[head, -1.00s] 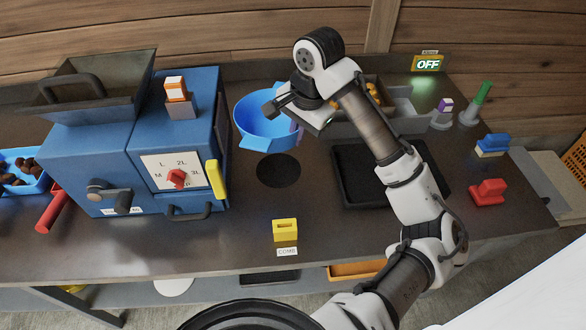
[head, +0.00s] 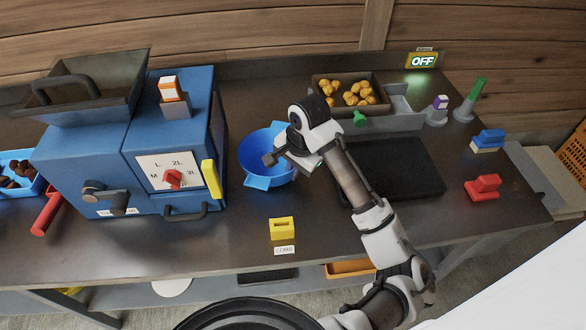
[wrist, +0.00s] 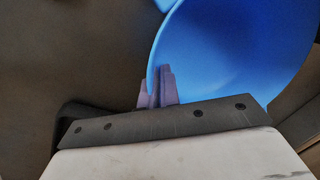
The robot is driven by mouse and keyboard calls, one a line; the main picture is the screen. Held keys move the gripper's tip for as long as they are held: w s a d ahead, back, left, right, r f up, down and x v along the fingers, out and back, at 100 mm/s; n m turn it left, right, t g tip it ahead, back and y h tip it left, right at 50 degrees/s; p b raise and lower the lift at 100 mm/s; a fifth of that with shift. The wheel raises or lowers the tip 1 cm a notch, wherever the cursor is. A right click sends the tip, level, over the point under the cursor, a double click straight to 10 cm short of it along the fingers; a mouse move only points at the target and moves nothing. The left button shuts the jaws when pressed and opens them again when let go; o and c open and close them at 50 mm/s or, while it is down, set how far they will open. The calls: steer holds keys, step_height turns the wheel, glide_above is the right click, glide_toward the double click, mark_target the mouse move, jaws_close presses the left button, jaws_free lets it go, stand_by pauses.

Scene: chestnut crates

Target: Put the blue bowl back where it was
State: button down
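The blue bowl (head: 262,150) stands upright right of the blue machine in the head view, over the spot of the black disc, which it hides. My gripper (wrist: 156,88) has its two purple fingers on either side of the bowl's rim in the wrist view, where the bowl (wrist: 235,50) fills the upper right. The fingers look shut on the rim. In the head view my gripper is at the bowl's right side and its fingertips are mostly hidden. I cannot tell whether the bowl touches the table.
The blue machine (head: 135,150) with dial and yellow handle is close on the left. A black tray (head: 400,165) lies to the right. A crate of chestnuts (head: 345,105) is behind. A yellow block (head: 282,228) stands in front, by a label.

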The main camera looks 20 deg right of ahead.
steer(key=shift+f, duration=0.1)
steer(key=c, duration=2.1)
jaws_free()
steer(key=shift+f, duration=0.1)
steer(key=o, duration=0.5)
steer(key=r, duration=0.4)
steer(key=s+r, duration=0.1)
steer(key=r, duration=0.3)
steer(key=s+d+r, duration=0.1)
steer(key=r, duration=0.3)
steer(key=shift+r, duration=0.15)
